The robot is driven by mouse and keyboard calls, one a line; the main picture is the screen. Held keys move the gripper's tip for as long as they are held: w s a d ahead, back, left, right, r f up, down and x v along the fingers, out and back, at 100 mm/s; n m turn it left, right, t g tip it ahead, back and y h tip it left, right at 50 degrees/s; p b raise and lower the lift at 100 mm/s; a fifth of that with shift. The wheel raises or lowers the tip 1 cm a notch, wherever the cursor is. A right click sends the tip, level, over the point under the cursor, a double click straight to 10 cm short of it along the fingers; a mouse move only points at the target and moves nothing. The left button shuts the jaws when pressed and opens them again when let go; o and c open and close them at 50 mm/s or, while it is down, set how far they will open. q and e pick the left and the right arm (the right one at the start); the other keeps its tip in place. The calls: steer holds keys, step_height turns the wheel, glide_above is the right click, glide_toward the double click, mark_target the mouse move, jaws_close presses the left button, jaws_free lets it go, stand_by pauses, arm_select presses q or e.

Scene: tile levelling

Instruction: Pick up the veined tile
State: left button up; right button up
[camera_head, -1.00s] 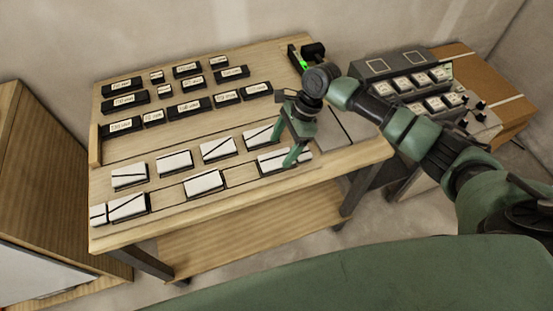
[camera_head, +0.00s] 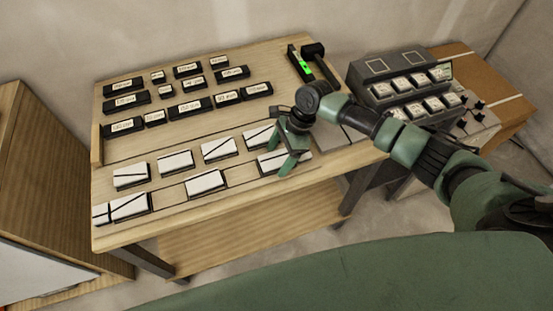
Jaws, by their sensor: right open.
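Several white tiles with dark lines lie in two rows on the front of the wooden bench. One veined tile (camera_head: 268,164) lies at the right end of the front row, partly hidden by my right gripper. Another lined tile (camera_head: 254,139) is just behind it, at the right end of the back row. Which one the task means I cannot tell. My right gripper (camera_head: 282,160) is open, pointing down over the right end of the front tile; whether it touches the tile is unclear. My left gripper is out of view.
Several black labelled blocks (camera_head: 190,107) stand in rows at the back of the bench (camera_head: 240,207). A level with a green vial (camera_head: 300,64) and a dark mallet (camera_head: 316,55) lie at the back right. A grey device (camera_head: 378,74) stands right of the bench.

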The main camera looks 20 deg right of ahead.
steer(key=c, duration=1.5)
